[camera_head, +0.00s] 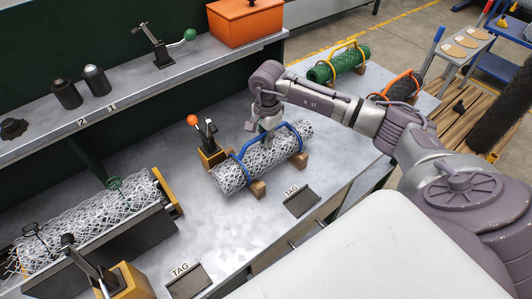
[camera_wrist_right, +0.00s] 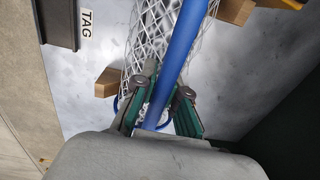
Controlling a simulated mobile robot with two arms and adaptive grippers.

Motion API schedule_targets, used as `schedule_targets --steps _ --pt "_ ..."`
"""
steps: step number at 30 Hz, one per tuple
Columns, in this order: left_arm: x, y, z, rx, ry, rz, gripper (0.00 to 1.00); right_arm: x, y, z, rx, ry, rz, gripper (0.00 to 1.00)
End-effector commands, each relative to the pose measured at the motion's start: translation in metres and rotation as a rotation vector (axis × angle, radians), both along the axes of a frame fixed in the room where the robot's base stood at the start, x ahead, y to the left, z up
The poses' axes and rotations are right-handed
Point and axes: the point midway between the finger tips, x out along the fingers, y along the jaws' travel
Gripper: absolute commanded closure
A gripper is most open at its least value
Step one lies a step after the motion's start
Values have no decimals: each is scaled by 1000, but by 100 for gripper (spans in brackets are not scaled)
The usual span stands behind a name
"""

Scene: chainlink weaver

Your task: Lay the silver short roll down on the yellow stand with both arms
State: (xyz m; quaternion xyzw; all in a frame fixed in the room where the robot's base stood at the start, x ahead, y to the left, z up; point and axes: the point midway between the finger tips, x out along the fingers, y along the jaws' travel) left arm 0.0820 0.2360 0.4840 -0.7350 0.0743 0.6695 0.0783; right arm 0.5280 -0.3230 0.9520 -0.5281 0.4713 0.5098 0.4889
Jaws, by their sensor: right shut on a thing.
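A silver short mesh roll (camera_head: 262,160) with a blue handle frame (camera_head: 236,166) lies lengthwise at the middle of the grey bench. Tan-yellow blocks (camera_head: 257,189) show under it at the front; I cannot tell whether the roll touches them or whether they are the yellow stand. My right gripper (camera_head: 268,126) is over the roll at its blue handle. In the right wrist view the gripper (camera_wrist_right: 162,95) is shut on the blue handle (camera_wrist_right: 183,45), with the silver mesh (camera_wrist_right: 147,38) and blocks (camera_wrist_right: 233,10) beyond. My left gripper is out of view.
A black-handled toggle clamp with an orange knob (camera_head: 193,120) stands just left of the roll. A long silver roll (camera_head: 85,220) lies in a dark trough at the left. A green roll (camera_head: 338,66) lies at the back right.

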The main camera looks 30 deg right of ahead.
Motion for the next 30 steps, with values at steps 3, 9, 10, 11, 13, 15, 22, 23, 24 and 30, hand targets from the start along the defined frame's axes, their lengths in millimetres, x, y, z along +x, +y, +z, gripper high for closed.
schedule_targets --steps 3,9,10,11,13,15,22,23,24,30 --pt "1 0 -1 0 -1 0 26 -4 1 -7 0 14 3 100" --pt "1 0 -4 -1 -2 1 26 -3 2 -4 1 13 3 100" --pt "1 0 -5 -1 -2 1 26 -3 2 -3 1 13 3 100" --pt "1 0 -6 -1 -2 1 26 -3 2 0 1 13 3 100" --pt "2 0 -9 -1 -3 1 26 -3 2 6 1 12 3 100" --pt "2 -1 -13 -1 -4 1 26 -3 1 16 0 9 4 100" --pt "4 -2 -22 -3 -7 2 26 -13 0 42 -1 5 2 100" --pt "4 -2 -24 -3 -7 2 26 -17 1 45 0 5 3 100" --pt "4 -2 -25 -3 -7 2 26 -22 0 48 -1 4 3 100" --pt "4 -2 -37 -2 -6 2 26 -56 1 68 -3 2 3 100"
